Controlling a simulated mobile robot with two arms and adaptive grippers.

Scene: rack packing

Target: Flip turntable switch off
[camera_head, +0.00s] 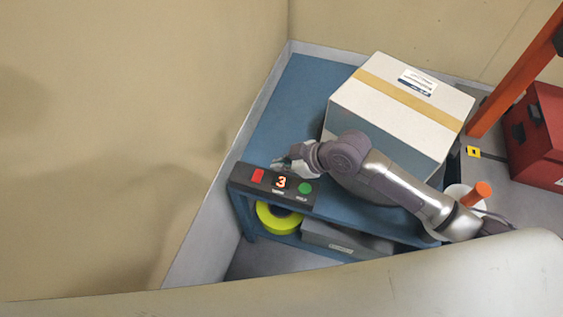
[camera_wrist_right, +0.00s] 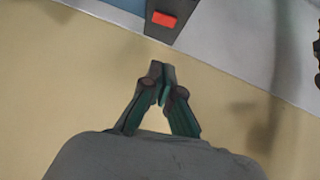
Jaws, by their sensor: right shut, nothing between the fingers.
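A dark control panel (camera_head: 232,174) sits on the front edge of the blue table (camera_head: 283,110). It carries a red switch (camera_head: 258,175), a lit display reading 3 (camera_head: 281,182) and a green button (camera_head: 305,188). My right gripper (camera_head: 280,164) is just behind the panel, close to the red switch and display. In the right wrist view my right gripper (camera_wrist_right: 163,75) is shut and empty, with the red switch (camera_wrist_right: 164,19) beyond its tips and apart from them. A dark round turntable under the box is mostly hidden by my arm. My left gripper is not in view.
A large taped cardboard box (camera_head: 395,105) stands on the table behind my right arm. A yellow tape roll (camera_head: 278,218) and a grey case (camera_head: 345,240) lie on the shelf below. A red toolbox (camera_head: 535,135) and an orange post (camera_head: 512,70) stand at right.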

